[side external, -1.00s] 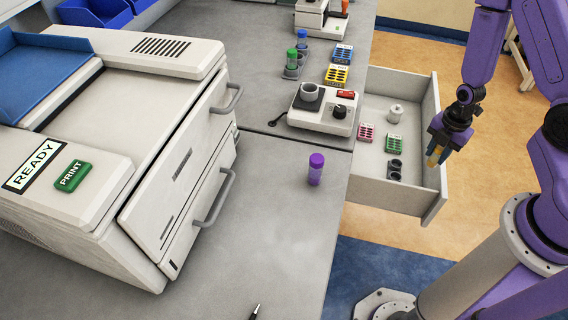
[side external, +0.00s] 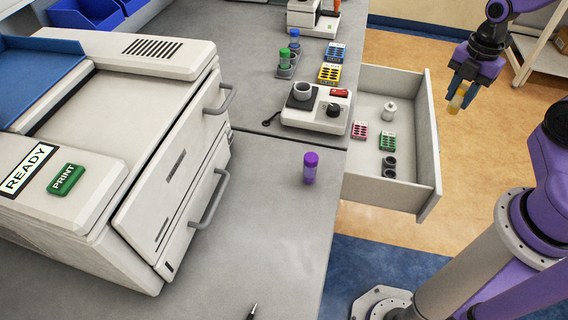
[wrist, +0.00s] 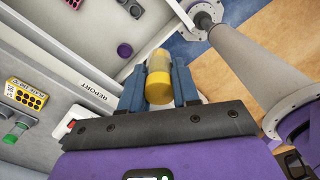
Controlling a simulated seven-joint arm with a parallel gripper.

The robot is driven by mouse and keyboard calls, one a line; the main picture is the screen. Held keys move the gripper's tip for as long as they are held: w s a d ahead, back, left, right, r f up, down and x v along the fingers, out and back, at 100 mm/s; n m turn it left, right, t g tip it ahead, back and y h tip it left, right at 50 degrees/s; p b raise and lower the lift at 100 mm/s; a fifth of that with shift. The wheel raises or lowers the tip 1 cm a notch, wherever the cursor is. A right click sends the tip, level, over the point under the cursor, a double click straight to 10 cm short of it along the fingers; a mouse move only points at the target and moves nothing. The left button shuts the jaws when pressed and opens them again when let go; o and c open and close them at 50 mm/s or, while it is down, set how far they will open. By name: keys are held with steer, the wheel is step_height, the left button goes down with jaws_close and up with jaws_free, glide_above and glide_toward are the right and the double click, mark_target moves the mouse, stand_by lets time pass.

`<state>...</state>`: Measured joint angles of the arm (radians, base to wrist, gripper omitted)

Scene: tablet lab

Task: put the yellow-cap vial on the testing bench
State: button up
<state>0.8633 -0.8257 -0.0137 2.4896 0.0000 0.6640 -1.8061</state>
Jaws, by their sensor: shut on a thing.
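My gripper (side external: 461,96) is shut on the yellow-cap vial (side external: 457,103), which also shows between the blue fingers in the wrist view (wrist: 158,82). In the side view the gripper holds it in the air, to the right of the open drawer and clear of it. The fingers hide part of the vial. The grey bench top (side external: 262,215) lies to the left of the drawer. A purple-cap vial (side external: 310,168) stands upright on it near its right edge.
The open drawer (side external: 431,150) holds small pink and green racks, a dark holder and a white piece. A white device (side external: 316,117), a yellow rack (side external: 329,73) and a blue rack stand on the bench behind. A large printer (side external: 110,150) fills the left. Bench around the purple-cap vial is clear.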

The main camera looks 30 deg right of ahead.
mark_target(463, 87)
step_height(463, 87, up, 13)
steer(key=w+a+m, duration=0.2)
steer(key=a+m, duration=0.2)
steer(key=a, duration=0.7)
steer(key=w+a+m, duration=0.3)
steer(key=a, duration=0.7)
steer(key=s+a+m, duration=0.5)
steer(key=s+a, duration=0.3)
steer(key=a, duration=0.6)
steer(key=s+a+m, duration=0.6)
steer(key=s+a, duration=0.1)
steer(key=a, duration=0.6)
steer(key=shift+w+a+f, duration=0.9)
steer(key=shift+a+f, duration=1.25)
steer(key=shift+f, duration=0.5)
steer(key=shift+w+a+f, duration=0.95)
steer(key=shift+a+f, duration=1.25)
steer(key=shift+f, duration=0.5)
steer(key=shift+w+a+f, duration=0.9)
steer(key=shift+a+f, duration=1.25)
steer(key=shift+f, duration=1.95)
